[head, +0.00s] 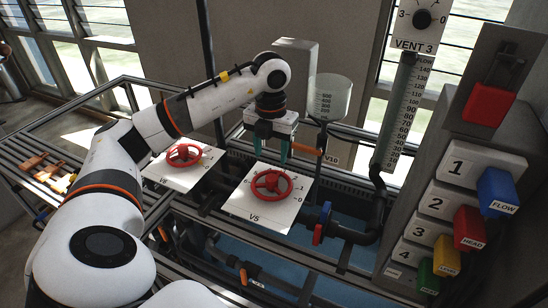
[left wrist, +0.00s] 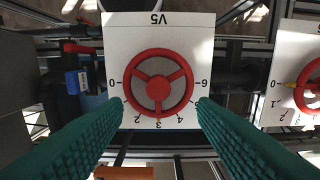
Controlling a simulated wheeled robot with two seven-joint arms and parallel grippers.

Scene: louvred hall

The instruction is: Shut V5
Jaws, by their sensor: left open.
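The V5 valve is a red three-spoked handwheel (head: 271,185) on a white plate (head: 250,207) marked V5. In the left wrist view the V5 wheel (left wrist: 158,83) is centred, with its label upside down at the top and a scale from 0 at left to 6 at right. A small orange mark shows at the wheel's lower rim near 3. My left gripper (head: 271,156) points down above the wheel's far side. Its green fingers are open and empty, one on each side of the wheel in the wrist view, apart from it. My right gripper is out of view.
Another red handwheel (head: 184,155) on a white plate stands left of V5. An orange handle (head: 306,151) by the V10 tag and a blue valve handle (head: 325,213) are close on the right. A flow tube (head: 398,110) and numbered tag panel (head: 455,200) stand further right.

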